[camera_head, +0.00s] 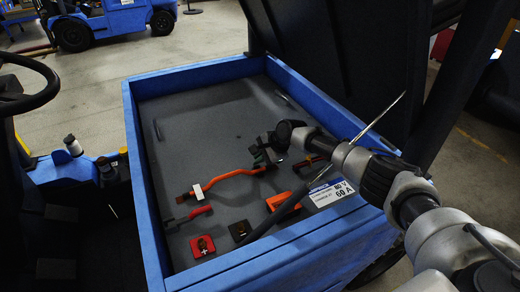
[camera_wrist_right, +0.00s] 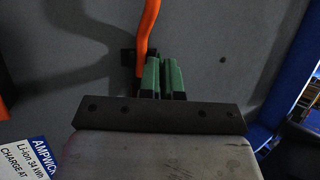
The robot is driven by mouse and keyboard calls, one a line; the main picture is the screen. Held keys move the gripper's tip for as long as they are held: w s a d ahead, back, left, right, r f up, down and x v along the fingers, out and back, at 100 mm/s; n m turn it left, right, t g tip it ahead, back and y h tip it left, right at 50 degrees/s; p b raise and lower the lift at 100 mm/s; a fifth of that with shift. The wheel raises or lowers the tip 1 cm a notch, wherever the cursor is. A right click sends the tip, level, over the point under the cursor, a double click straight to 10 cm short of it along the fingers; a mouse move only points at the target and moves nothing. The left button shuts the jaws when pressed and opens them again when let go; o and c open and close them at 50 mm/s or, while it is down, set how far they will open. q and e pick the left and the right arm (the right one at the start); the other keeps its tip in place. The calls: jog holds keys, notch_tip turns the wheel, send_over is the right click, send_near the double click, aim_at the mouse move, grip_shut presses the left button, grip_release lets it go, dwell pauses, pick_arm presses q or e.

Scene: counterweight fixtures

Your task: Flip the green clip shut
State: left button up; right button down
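Two narrow, upright green-faced pieces (camera_wrist_right: 162,78) stand side by side with a thin dark gap, just beyond the black front plate of my right gripper in the right wrist view. I cannot tell whether they are its fingers or the green clip. No green clip can be made out in the head view. There my right gripper (camera_head: 264,152) reaches into the blue-walled bay, low beside the end of an orange cable (camera_head: 232,174). The cable also shows in the right wrist view (camera_wrist_right: 147,25), running to a small dark part beside the green pieces. My left gripper is not in view.
The bay's blue rim (camera_head: 190,74) surrounds a grey floor, bare toward the back. Red (camera_head: 203,247) and dark (camera_head: 240,230) terminal blocks sit at the front. A white label (camera_head: 332,193) lies below my right arm. A raised dark cover (camera_head: 335,60) stands behind.

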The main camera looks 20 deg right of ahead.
jog(key=shift+s+f+t+p, duration=0.1)
jog(key=shift+s+t+p, duration=0.3)
jog(key=shift+p, duration=0.15)
jog(key=shift+s+f+t, duration=0.25)
jog(key=shift+f+t, duration=0.05)
jog(key=shift+t, duration=0.2)
jog(key=shift+s+f+t, duration=0.1)
jog(key=shift+f+t, duration=0.1)
jog(key=shift+t, duration=0.1)
jog(key=shift+s+f+n+t, duration=0.3)
jog(key=shift+f+n+t, duration=0.1)
jog(key=shift+t, duration=0.2)
pick_arm(q)
jog(key=shift+b, duration=1)
pick_arm(e)
jog(key=shift+s+f+t+y, duration=0.25)
jog(key=shift+t+y, duration=0.15)
jog(key=shift+t, duration=0.3)
